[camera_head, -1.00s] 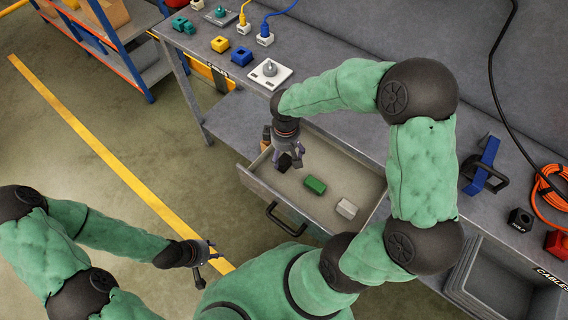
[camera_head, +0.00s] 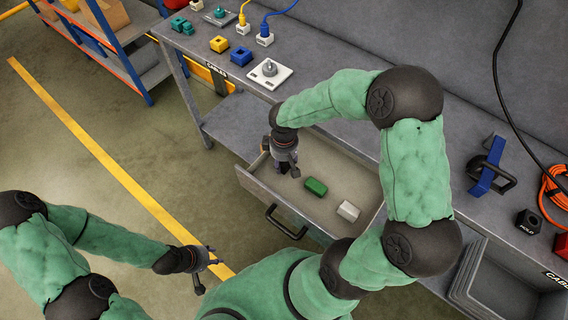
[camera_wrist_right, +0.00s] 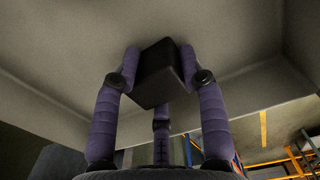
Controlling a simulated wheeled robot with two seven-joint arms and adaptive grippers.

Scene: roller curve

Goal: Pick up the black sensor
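The black sensor (camera_wrist_right: 160,75) is a small dark block between the fingers of my right gripper (camera_wrist_right: 159,72) in the right wrist view. The fingers stand around it and come close to its sides; I cannot tell whether they press on it. In the head view my right gripper (camera_head: 287,170) points down into the left end of the open drawer (camera_head: 258,187), and it hides the sensor. My left gripper (camera_head: 207,270) is open and empty, low over the floor at the lower left.
A green block (camera_head: 315,187) and a light grey block (camera_head: 348,211) lie in the drawer right of my right gripper. Drawer walls are close around that gripper. The workbench (camera_head: 340,118) above bears a white plate with a knob (camera_head: 270,73) and a blue bracket (camera_head: 487,166).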

